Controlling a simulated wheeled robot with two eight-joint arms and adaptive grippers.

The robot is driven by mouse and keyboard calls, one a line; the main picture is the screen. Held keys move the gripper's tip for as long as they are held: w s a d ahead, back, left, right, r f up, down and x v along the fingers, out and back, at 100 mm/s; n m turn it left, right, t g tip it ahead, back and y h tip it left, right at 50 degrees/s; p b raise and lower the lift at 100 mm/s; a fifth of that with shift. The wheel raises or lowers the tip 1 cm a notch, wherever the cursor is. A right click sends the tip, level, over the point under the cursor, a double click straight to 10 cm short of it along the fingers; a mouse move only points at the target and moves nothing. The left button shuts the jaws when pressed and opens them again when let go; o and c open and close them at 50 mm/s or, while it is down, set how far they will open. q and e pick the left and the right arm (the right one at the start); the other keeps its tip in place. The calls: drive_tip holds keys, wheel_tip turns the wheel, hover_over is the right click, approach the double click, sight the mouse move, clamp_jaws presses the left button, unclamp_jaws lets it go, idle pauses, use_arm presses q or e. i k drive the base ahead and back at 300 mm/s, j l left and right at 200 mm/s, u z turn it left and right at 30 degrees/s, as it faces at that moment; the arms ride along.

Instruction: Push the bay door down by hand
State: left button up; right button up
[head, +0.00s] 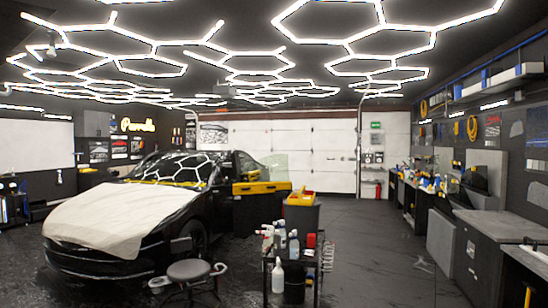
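The bay door (305,143) is a wide white sectional door in the back wall. Its panels reach down to about floor level on the right of the car. Its lower left part is hidden behind the car and the yellow bin on the cart. Light door tracks (361,130) run up near its right edge. Neither of my grippers shows in the head view.
A black car (190,222) with a white cover on its hood stands at the left. A stool (189,270) and a bottle-laden cart (304,257) stand in front. Benches (490,237) line the right wall. The floor (375,235) between cart and benches is clear.

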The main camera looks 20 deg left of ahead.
sight(317, 142)
drive_tip(key=i+z, duration=0.3)
drive_tip(key=i, duration=1.8)
drive_tip(key=i+j, duration=0.1)
drive_tip(key=i, duration=1.1)
drive_tip(key=i+j+z, duration=0.1)
drive_tip(key=i, duration=1.7)
drive_tip(key=i+u, duration=0.15)
drive_tip(key=i, duration=0.5)
drive_tip(key=i+l, duration=0.2)
drive_tip(key=i, duration=0.4)
drive_tip(key=i+l+u, duration=0.1)
drive_tip(key=i, duration=0.5)
drive_tip(key=i+u, duration=0.15)
drive_tip(key=i, duration=9.4)
